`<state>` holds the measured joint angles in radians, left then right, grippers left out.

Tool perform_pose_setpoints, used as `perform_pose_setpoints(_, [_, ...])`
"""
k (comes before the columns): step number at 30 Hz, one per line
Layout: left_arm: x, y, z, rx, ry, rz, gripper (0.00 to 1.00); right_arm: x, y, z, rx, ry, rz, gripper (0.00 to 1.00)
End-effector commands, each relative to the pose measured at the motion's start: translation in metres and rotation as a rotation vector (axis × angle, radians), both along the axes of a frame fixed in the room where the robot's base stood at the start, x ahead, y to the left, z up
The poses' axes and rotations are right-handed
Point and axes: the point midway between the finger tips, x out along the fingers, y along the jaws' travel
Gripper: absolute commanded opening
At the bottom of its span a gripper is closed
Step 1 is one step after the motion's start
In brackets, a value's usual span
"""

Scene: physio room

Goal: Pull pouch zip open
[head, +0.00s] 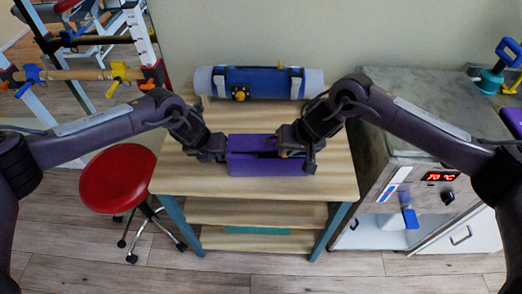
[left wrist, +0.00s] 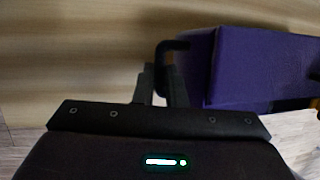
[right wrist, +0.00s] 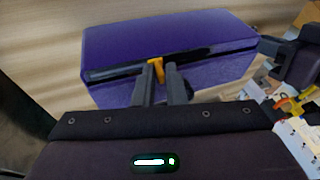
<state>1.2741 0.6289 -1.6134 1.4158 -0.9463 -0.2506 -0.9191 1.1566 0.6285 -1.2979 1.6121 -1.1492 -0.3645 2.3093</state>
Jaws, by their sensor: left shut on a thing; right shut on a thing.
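The purple box-shaped pouch (head: 265,186) lies on the wooden table, and it also shows in the left wrist view (left wrist: 265,60). A dark zip line (right wrist: 205,57) runs along it in the right wrist view. My left gripper (head: 224,155) is shut on a black loop (left wrist: 172,47) at the pouch's left end. My right gripper (right wrist: 160,75) is shut on the orange zip pull (right wrist: 156,66), part way along the line. In the head view my right gripper (head: 287,150) covers the pouch's right part. I cannot tell how far the zip is parted.
A blue and grey roll (head: 265,82) lies at the back of the table (head: 180,178). A red stool (head: 118,178) stands at the left. A metal cabinet (head: 425,135) with a lit display stands close at the right. The table's front strip is clear.

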Motion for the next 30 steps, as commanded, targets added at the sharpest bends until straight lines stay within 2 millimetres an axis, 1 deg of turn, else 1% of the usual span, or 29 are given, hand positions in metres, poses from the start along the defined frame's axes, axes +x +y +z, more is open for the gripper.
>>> perform_pose_setpoints(1, [0.000,0.004,-0.002,0.007,0.001,0.004,0.00,-0.002,-0.004,-0.003,-0.004,0.006,0.000,0.00])
perform_pose_setpoints(30, [0.000,0.004,-0.002,0.008,0.003,0.003,0.00,-0.002,-0.043,-0.003,-0.005,0.007,-0.001,0.00])
